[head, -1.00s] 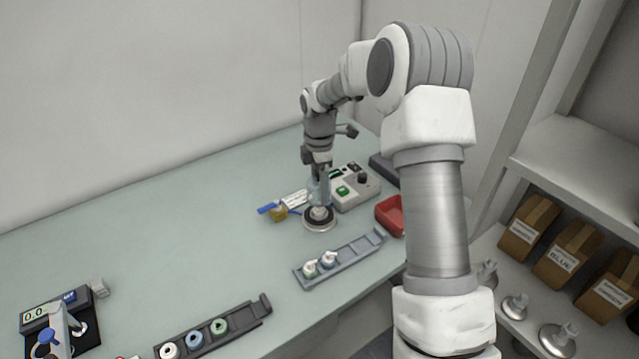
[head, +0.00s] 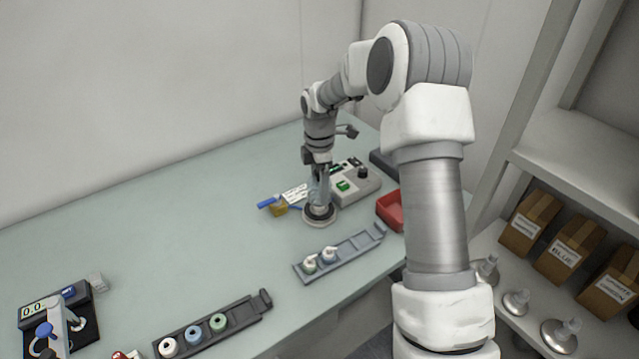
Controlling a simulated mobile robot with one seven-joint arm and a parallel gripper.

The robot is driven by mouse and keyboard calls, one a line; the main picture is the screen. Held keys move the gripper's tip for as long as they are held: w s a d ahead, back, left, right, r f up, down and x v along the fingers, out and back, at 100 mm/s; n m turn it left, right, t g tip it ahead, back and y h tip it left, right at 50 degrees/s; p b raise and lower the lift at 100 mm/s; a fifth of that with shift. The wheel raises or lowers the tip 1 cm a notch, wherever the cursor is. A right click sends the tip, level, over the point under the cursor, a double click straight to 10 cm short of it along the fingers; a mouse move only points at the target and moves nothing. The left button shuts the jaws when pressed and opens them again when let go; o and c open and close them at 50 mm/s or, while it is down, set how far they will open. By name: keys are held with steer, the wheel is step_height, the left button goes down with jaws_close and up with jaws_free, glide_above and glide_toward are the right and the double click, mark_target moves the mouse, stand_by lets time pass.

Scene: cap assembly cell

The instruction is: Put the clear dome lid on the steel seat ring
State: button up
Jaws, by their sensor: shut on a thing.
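The steel seat ring (head: 307,221) is a round, pale-rimmed base with a dark inner band, on the bench below my gripper. My gripper (head: 320,181) points straight down over it, shut on the clear dome lid (head: 320,196). The lid is small and faint, and the fingers partly cover it. It is right over the ring's middle; I cannot tell whether it touches the ring.
A grey control box (head: 357,186) with a green button stands close behind right, and a red bin (head: 391,211) to the right. A rack (head: 349,253) with small caps is in front. The bench's left middle is clear.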

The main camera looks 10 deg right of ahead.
stand_by(0.3)
steer(key=shift+f, duration=0.5)
steer(key=shift+f, duration=0.1)
steer(key=shift+f+b, duration=0.6)
steer(key=shift+f, duration=0.1)
stand_by(0.3)
steer(key=shift+f, duration=0.35)
steer(key=shift+f, duration=0.3)
stand_by(0.5)
steer(key=o, duration=1.2)
